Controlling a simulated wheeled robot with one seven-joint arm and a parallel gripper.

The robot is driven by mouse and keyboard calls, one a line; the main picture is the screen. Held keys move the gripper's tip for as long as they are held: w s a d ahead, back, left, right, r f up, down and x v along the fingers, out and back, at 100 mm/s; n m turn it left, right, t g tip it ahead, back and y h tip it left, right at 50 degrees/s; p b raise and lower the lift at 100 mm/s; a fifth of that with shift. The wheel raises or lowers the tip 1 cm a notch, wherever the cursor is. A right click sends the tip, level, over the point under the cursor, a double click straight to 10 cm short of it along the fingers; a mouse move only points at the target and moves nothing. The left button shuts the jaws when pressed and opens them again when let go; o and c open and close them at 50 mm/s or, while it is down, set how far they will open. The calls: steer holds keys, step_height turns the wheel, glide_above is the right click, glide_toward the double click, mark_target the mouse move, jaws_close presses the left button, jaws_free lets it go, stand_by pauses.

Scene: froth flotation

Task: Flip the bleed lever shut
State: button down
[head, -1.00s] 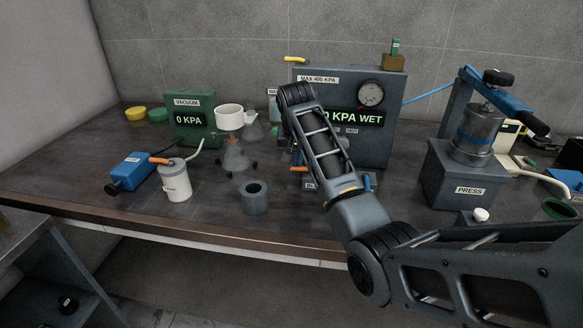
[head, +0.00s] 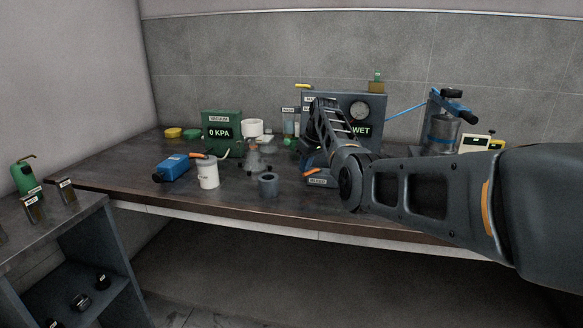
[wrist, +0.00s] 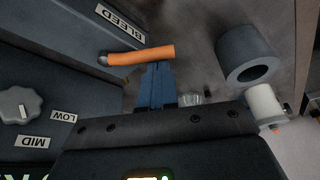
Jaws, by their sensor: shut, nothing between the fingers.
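The bleed lever (wrist: 140,55) is an orange handle on the front of the grey pressure panel. In the wrist view it sticks out to the right from its pivot, beside the BLEED label (wrist: 118,20). My gripper (wrist: 159,66) is shut and empty, its blue fingers together. In the head view the lever (head: 311,172) shows small at the panel's (head: 375,117) lower front, and my arm hides part of the panel.
A grey hollow cylinder (wrist: 248,57) and a white canister (wrist: 265,104) stand beside the lever on the bench. A selector knob (wrist: 20,104) with LOW and MID labels is on the panel. The bench front is mostly clear.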

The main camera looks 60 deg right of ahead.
steer(key=s+n, duration=0.1)
steer(key=n, duration=0.1)
steer(key=s+n+y, duration=0.1)
steer(key=n, duration=0.1)
steer(key=shift+a, duration=0.4)
steer(key=shift+w, duration=0.1)
steer(key=shift+d+f+b, duration=0.15)
steer(key=shift+d+b, duration=0.2)
steer(key=shift+b, duration=0.35)
steer(key=shift+d+b, duration=0.3)
steer(key=shift+b, duration=0.3)
steer(key=shift+d+b, duration=0.2)
steer(key=shift+b, duration=0.1)
